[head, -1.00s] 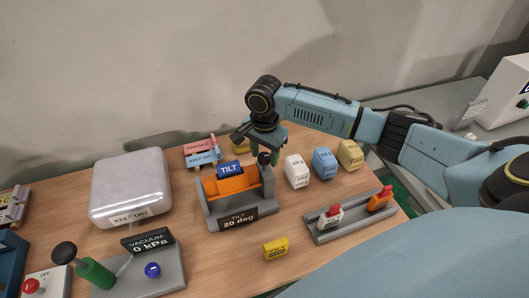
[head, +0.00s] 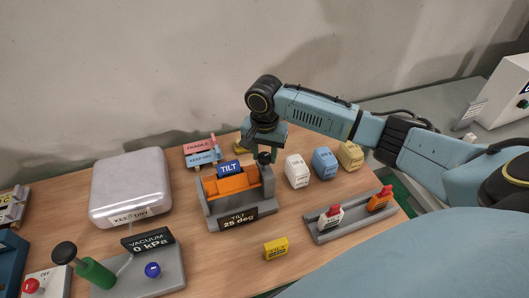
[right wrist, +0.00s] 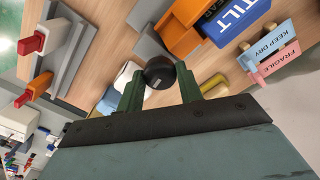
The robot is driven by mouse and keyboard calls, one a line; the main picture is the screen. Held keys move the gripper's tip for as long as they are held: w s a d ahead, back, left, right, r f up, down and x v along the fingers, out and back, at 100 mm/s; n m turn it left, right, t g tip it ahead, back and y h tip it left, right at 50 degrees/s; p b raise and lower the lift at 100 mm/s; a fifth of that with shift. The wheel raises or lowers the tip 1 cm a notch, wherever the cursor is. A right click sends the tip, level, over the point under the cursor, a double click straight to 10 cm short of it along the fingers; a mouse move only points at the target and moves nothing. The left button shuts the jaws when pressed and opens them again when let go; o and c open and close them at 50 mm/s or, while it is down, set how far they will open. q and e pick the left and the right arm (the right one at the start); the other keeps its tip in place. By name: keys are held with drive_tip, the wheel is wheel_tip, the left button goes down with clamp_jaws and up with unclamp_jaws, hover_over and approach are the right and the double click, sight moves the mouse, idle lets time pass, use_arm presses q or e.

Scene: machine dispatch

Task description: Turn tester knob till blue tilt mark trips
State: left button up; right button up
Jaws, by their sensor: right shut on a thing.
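The tilt tester (head: 238,213) stands in the middle of the table, a grey frame with an orange cradle (head: 232,184). A blue block marked TILT (head: 229,168) sits in the cradle, and it also shows in the right wrist view (right wrist: 232,18). The front display reads "TILT 25 deg". My right gripper (head: 264,153) is above the right side of the tester, shut on its black knob (head: 264,158). In the right wrist view the round knob (right wrist: 160,72) sits between the two green fingers (right wrist: 160,88). My left gripper is not in view.
A vacuum station (head: 150,276) showing 0 kPa and a pale case (head: 130,187) stand at the left. White (head: 297,172), blue (head: 324,163) and yellow (head: 350,155) blocks are right of the tester.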

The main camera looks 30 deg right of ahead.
drive_tip(key=n, duration=0.4)
drive_tip(key=shift+n, duration=0.4)
drive_tip(key=n, duration=1.3)
drive_tip(key=shift+r+n, duration=0.1)
drive_tip(key=shift+n, duration=0.2)
drive_tip(key=n, duration=0.4)
drive_tip(key=shift+n, duration=0.3)
drive_tip(key=n, duration=0.4)
drive_tip(key=shift+w, duration=0.1)
drive_tip(key=n, duration=0.4)
drive_tip(key=shift+n, duration=2.4)
